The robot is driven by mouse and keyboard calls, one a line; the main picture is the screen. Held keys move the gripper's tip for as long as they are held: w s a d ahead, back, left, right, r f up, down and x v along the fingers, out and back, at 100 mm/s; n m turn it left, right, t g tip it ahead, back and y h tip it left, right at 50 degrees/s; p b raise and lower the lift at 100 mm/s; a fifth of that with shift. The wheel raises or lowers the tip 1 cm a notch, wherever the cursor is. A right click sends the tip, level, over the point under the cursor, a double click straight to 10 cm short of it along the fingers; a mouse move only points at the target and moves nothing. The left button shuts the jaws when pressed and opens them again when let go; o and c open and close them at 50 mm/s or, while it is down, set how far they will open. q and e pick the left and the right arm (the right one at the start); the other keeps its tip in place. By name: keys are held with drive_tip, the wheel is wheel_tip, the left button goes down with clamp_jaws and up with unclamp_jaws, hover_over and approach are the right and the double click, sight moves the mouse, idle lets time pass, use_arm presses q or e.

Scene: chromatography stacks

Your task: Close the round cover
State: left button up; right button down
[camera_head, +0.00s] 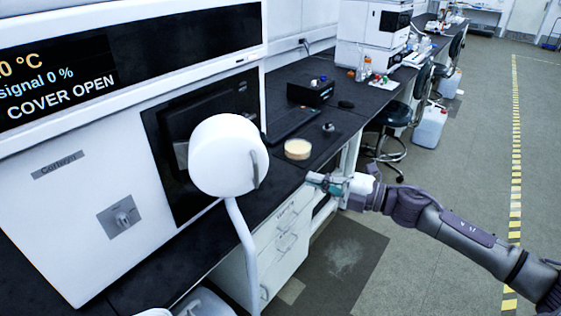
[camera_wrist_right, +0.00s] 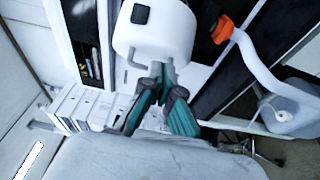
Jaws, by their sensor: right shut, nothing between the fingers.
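The round cover (camera_head: 222,150) is a thick white disc standing open in front of the dark recessed panel of the white instrument (camera_head: 60,215). A grey handle (camera_head: 255,168) is on its right-hand face. The instrument display (camera_head: 62,95) reads "COVER OPEN". My right gripper (camera_head: 313,179) is shut and empty, to the right of the cover and apart from it in the head view. In the right wrist view the gripper's teal fingers (camera_wrist_right: 162,80) point toward the cover (camera_wrist_right: 158,28) and its handle (camera_wrist_right: 137,52); contact cannot be told. My left gripper is not in view.
A white curved tube (camera_head: 242,245) runs down below the cover. The black bench (camera_head: 285,180) holds a round tan-topped dish (camera_head: 298,149), a keyboard (camera_head: 292,122) and a black box (camera_head: 310,91). A stool (camera_head: 395,115) stands beyond. The floor at right is clear.

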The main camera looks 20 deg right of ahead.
drive_tip(key=s+a+r+m+t+h, duration=0.1)
drive_tip(key=s+a+r+h, duration=0.1)
drive_tip(key=s, duration=0.4)
drive_tip(key=w+d+p+x, duration=0.1)
drive_tip(key=p+x, duration=0.4)
drive_tip(key=x, duration=0.8)
drive_tip(key=shift+w+d, duration=0.2)
drive_tip(key=shift+d, duration=0.4)
